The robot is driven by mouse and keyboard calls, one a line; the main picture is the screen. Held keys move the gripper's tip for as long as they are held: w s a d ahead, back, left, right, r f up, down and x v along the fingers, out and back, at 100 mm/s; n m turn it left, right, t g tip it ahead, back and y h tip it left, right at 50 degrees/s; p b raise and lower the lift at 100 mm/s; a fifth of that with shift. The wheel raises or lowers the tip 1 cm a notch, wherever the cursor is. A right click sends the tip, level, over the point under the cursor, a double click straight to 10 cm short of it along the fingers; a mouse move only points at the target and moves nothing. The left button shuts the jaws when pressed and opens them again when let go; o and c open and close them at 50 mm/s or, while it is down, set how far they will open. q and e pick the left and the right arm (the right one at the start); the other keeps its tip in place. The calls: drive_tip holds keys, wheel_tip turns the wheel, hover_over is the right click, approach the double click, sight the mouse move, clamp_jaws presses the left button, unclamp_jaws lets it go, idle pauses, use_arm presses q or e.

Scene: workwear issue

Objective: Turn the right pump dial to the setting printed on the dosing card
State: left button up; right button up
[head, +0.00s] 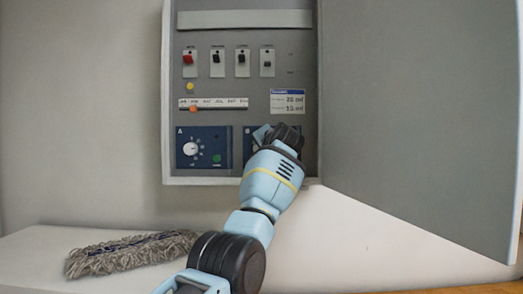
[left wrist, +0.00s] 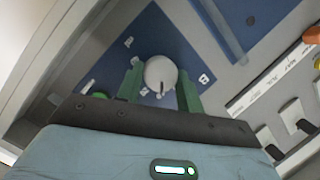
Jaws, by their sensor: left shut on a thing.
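The right pump dial, a round white knob (left wrist: 160,73) with a dark pointer mark, sits on a blue plate (left wrist: 142,42) in the left wrist view. My left gripper (left wrist: 161,86) is shut on it, one green finger on each side. In the head view my left gripper (head: 279,136) covers most of the right blue plate (head: 248,135), and the dial is hidden there. The dosing card (head: 288,103) is white with a blue header, fixed above my gripper; its two lines seem to read 20 ml and 15 ml. My right gripper is not in view.
The left dial (head: 191,149) is on plate A, beside a green button (head: 216,158). The open cabinet door (head: 420,110) stands at right. A mop head (head: 130,252) lies below left.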

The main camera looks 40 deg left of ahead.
use_arm(q)
drive_tip(key=shift+r+n, duration=0.15)
drive_tip(key=shift+n, duration=0.25)
idle(0.3)
drive_tip(key=o, duration=1)
drive_tip(key=shift+h, duration=0.3)
drive_tip(key=v, duration=0.7)
drive_tip(key=shift+s+d+p, duration=0.25)
drive_tip(key=shift+d+p, duration=0.05)
drive_tip(key=shift+p, duration=0.1)
